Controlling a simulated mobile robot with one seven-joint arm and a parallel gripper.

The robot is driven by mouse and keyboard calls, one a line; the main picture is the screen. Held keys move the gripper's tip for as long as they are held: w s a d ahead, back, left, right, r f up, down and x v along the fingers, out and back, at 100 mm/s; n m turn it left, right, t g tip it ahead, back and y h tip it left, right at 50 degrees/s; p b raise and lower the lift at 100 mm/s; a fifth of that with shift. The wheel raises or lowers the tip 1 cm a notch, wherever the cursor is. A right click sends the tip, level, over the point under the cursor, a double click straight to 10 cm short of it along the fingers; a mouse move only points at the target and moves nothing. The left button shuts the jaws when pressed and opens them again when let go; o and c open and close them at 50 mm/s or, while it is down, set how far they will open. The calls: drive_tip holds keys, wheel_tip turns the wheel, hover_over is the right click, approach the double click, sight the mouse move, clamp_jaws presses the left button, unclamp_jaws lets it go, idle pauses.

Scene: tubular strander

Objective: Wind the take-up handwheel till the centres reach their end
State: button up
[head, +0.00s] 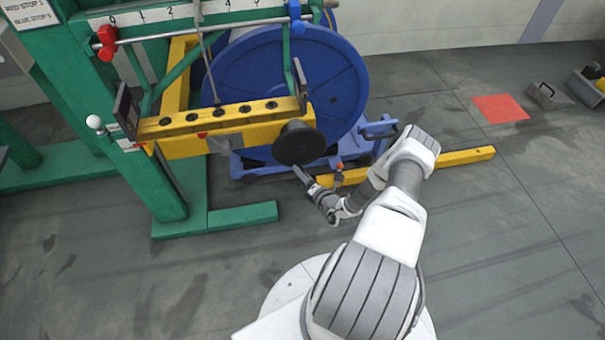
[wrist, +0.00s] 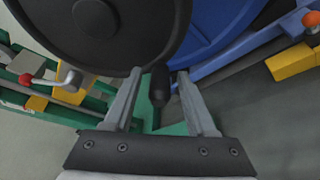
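The take-up handwheel (head: 299,143) is a dark round disc at the right end of a yellow beam (head: 225,127). It fills the upper left of the wrist view (wrist: 85,35). A short dark handle (wrist: 160,88) shows beside its lower right rim. My gripper (head: 301,174) is just below the wheel in the head view. In the wrist view its two fingers (wrist: 160,76) are open, one on each side of the handle, with a gap to it on both sides. The large blue reel (head: 285,85) stands behind the beam. I cannot make out the centres.
A green frame (head: 115,120) carries a number scale (head: 185,12), a red stop (head: 107,42) and a blue stop (head: 295,12). A blue cradle (head: 345,152) and yellow floor bar (head: 465,157) lie behind my arm.

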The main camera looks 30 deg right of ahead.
clamp_jaws()
idle(1.2)
